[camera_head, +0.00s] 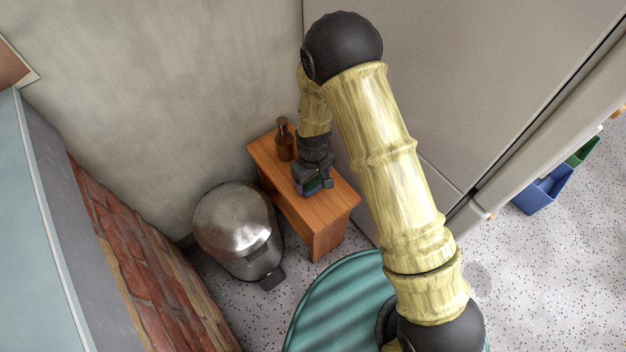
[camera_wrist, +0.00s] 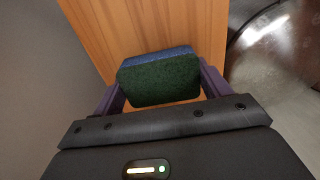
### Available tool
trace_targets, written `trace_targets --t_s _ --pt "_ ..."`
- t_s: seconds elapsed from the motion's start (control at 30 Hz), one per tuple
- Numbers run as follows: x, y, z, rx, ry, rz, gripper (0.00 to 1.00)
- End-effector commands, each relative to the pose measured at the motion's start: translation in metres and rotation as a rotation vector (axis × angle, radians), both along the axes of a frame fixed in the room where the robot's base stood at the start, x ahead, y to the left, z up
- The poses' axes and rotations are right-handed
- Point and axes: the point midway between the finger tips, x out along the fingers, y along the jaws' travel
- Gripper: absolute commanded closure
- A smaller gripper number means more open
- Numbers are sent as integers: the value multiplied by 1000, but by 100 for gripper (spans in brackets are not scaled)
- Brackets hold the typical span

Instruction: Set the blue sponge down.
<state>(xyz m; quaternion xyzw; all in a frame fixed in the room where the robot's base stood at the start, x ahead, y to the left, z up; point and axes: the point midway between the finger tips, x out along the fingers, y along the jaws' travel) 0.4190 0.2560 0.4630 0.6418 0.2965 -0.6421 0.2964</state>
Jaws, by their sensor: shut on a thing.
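The blue sponge (camera_wrist: 158,81) has a dark green scouring face and a blue edge in the wrist view. It sits between the two fingers of my gripper (camera_wrist: 160,88), which is shut on it. In the head view my gripper (camera_head: 313,183) is over the top of a small wooden bench (camera_head: 323,211), with the sponge (camera_head: 311,184) partly hidden by the fingers. The bench's wood also fills the middle of the wrist view (camera_wrist: 150,25). I cannot tell whether the sponge touches the wood.
A brown bottle (camera_head: 284,143) stands at the bench's back end. A metal bin (camera_head: 236,222) is left of the bench and also shows in the wrist view (camera_wrist: 284,55). The bench's front end is clear. A brick plinth (camera_head: 140,265) is at left, a tall grey cabinet (camera_head: 455,90) at right.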

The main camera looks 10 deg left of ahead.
Motion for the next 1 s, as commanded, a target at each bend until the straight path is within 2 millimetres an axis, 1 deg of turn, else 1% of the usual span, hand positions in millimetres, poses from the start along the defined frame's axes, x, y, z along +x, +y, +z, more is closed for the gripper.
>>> trace_targets --t_s 0.03,0.27,0.4,0.43,0.53,0.87,1.0 --pt "0 0 -5 0 0 0 42" --pt "0 0 -4 1 -1 0 42" --pt "0 0 -7 0 0 -1 42" --pt "0 0 -7 1 -1 -1 22" --pt "0 0 -7 1 -1 -1 2" --pt "0 0 -5 1 -1 -1 2" --pt "0 0 8 2 -1 -1 2"
